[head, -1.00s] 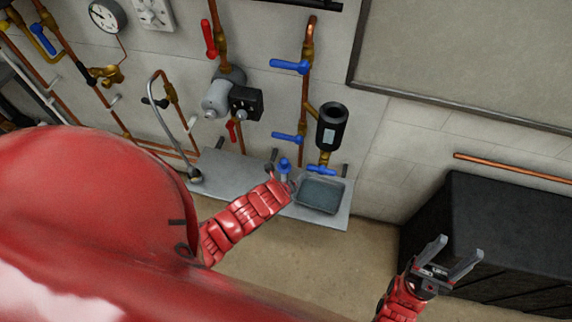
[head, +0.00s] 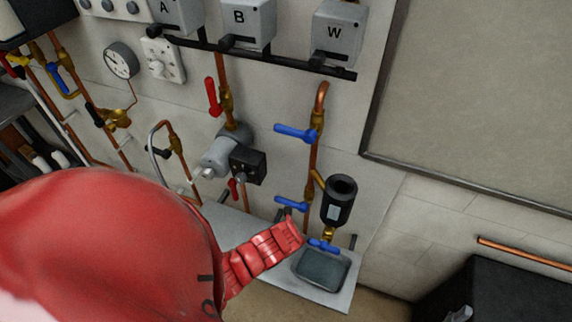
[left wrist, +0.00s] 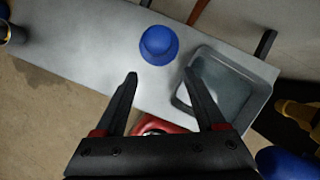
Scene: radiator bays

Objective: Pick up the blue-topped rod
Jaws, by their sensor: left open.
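In the left wrist view, the blue-topped rod (left wrist: 159,45) shows from above as a round blue cap over the grey shelf (left wrist: 85,50). My left gripper (left wrist: 161,73) is open, and its two dark fingertips lie just short of the cap in the picture, one to either side. Nothing is between the fingertips. In the head view my red left arm reaches to the shelf and covers its own gripper; I cannot make out the rod there. Only a grey tip of my right gripper (head: 458,314) shows at the bottom edge.
A grey tray (head: 320,268) sits on the shelf beside the rod. Blue valve handles (head: 292,203), copper pipes and a black cylinder (head: 339,200) stand close above. A black box (head: 500,290) is at lower right.

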